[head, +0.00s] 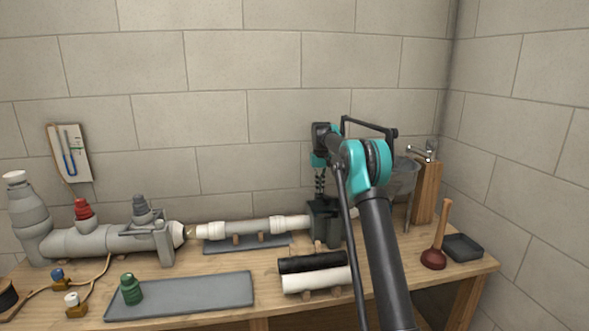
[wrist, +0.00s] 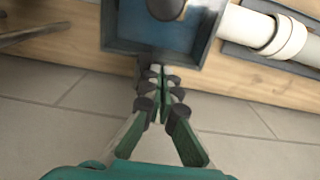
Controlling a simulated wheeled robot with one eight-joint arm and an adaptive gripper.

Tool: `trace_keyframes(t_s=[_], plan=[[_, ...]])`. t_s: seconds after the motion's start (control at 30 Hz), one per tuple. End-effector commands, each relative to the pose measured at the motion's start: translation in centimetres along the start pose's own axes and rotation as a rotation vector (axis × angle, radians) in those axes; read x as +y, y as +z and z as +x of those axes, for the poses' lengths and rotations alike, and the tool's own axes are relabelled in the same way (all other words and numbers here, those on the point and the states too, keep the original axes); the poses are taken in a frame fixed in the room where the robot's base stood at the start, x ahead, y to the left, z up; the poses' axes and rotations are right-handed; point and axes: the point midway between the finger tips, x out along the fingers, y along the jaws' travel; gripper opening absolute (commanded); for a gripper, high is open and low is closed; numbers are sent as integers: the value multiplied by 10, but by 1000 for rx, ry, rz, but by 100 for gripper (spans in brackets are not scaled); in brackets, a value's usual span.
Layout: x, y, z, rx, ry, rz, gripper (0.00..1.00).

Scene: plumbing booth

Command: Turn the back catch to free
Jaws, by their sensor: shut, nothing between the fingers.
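A dark box (head: 326,222) stands on the bench at the right end of the white pipe. In the wrist view the box (wrist: 196,50) is open on top, with a bluish inside and a round black part in it. My gripper (head: 320,194) hangs down over the box's rear side in the head view. In the wrist view its fingers (wrist: 160,72) are together and empty, with the tips at the box's wall-side edge. I cannot make out the back catch; the box and fingers may hide it. A small dark piece beside the fingertips is unclear.
The white pipe (head: 255,227) runs left from the box. Black and white tubes (head: 315,282) lie in front. A plunger (head: 435,255), a grey tray (head: 463,248) and a tap on a wooden post (head: 427,190) stand right. The block wall is close behind.

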Motion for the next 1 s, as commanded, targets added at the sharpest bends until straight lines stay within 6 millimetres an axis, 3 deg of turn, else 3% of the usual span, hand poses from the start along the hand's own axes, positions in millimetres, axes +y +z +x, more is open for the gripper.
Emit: trace_keyframes(t_s=[1.0], plan=[[19,1,0,2,0,0,0]])
